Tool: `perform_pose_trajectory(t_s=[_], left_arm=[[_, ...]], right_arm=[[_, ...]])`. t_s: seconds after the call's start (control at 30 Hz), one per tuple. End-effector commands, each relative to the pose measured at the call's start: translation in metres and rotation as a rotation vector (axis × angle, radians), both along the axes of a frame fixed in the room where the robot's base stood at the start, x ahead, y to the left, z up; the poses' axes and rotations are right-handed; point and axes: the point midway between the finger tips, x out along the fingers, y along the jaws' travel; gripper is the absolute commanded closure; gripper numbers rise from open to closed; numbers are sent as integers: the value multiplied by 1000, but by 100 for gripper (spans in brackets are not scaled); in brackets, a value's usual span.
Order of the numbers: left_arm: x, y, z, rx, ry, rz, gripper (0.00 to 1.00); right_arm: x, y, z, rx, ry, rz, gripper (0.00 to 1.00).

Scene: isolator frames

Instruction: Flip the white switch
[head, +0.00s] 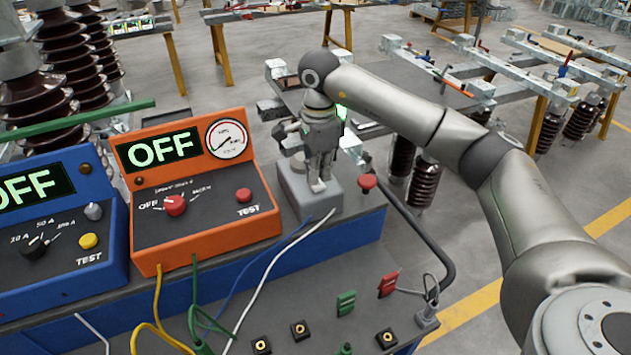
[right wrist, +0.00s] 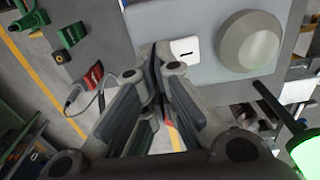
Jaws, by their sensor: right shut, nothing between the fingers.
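The white switch (right wrist: 185,50) shows in the right wrist view as a small white plate with a dark slot, on a grey surface. My right gripper (right wrist: 157,55) is shut and empty, with its fingertips just left of the white plate there. I cannot tell whether they touch it. In the head view my right gripper (head: 318,185) points down over a grey box (head: 335,203) at the bench's back right corner. There the gripper hides the switch. My left gripper is not in view.
A grey dome (right wrist: 248,42) is beside the switch. A red button (head: 367,182) stands right of the box. An orange tester (head: 262,222) and a blue tester (head: 75,270), both reading OFF, stand to the left. Cables and red and green connectors lie in front.

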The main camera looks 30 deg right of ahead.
Motion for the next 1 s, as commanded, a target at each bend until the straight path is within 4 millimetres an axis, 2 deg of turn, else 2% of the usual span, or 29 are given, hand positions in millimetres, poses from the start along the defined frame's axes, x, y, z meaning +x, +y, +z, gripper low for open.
perform_pose_trajectory(t_s=[1.0], left_arm=[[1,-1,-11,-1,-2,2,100]], right_arm=[[0,0,-16,0,0,0,100]])
